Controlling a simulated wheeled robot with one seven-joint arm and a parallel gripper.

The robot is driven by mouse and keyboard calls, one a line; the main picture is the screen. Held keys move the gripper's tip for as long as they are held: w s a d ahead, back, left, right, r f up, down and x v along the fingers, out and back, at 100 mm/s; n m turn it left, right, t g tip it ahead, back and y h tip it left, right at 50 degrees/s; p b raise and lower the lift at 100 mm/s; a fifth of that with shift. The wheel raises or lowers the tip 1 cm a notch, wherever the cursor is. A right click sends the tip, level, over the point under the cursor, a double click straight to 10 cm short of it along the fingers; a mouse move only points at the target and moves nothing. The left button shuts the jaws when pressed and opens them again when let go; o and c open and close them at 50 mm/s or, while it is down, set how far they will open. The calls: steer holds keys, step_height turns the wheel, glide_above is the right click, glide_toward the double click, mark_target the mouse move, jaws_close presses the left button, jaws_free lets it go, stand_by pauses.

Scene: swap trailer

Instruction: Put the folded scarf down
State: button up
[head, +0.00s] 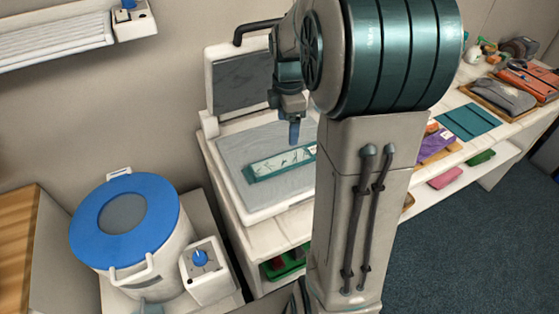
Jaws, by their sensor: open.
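The folded scarf (268,168), a long flat strip with teal ends and a pale patterned middle, lies on the grey bed of an open white press (262,217). The press lid stands raised behind it. My gripper (294,134) points down just above the far edge of the scarf, apart from it as far as I can see, open and empty. My arm hides the right side of the press and may hide the scarf's right end.
A white drum with a blue lid (155,215) and a small box with a blue knob (205,275) stand at the left. A teal mat (467,121) and folded cloths (500,95) lie on the counter at the right. A shelf (50,43) hangs upper left.

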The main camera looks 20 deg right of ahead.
steer(key=s+a+r+m+t, duration=0.1)
steer(key=s+a+m, duration=0.4)
steer(key=s+m, duration=0.3)
steer(key=s+a+r+m+t, duration=0.1)
steer(key=s+a+m+t, duration=0.1)
steer(key=s+a+m, duration=0.4)
steer(key=s+m, duration=0.2)
steer(key=s, duration=0.1)
steer(key=shift+s+a+r, duration=0.25)
steer(key=shift+s+a, duration=0.05)
steer(key=shift+s, duration=0.05)
